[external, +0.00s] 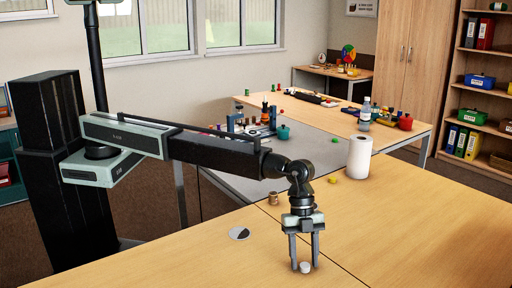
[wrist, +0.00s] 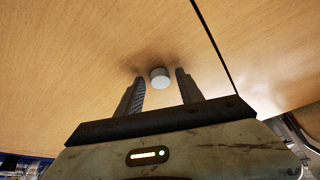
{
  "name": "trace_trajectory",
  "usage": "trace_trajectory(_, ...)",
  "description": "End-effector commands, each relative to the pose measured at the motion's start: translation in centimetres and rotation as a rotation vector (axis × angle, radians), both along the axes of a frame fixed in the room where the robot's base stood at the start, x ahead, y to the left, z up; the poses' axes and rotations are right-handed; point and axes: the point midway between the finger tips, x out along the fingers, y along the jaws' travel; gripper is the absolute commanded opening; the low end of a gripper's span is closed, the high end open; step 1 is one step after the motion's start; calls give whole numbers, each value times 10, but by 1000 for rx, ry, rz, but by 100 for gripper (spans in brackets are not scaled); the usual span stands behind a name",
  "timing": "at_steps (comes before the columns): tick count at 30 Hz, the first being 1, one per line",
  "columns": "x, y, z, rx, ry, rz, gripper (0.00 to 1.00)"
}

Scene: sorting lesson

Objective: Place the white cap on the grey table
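The white cap (external: 305,268) is on the front wooden table, at the tips of my gripper (external: 304,261). In the wrist view the small round white cap (wrist: 160,78) lies between the two fingertips of my gripper (wrist: 160,84), with a gap on each side. The fingers are apart and point down; they do not touch the cap. The grey table (external: 310,143) is behind the front wooden table, and its surface is partly hidden by my arm.
On the front wooden table (external: 420,235) are a black-and-white disc (external: 239,233) and a small brown jar (external: 273,198).

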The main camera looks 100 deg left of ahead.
Motion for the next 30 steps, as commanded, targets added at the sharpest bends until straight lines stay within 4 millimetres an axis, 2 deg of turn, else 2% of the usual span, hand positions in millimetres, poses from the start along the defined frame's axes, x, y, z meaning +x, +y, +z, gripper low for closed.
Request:
trace_trajectory(5, 0, 0, 4, 0, 0, 0, 44)
trace_trajectory(8, -1, 2, 13, 0, 0, 0, 44)
trace_trajectory(11, -3, 7, 28, 0, 0, 0, 44)
trace_trajectory(22, -13, 36, 105, 1, 0, 0, 44)
trace_trajectory(25, -14, 42, 115, 1, 0, 0, 44)
trace_trajectory(30, -15, 45, 115, 1, 1, 2, 44)
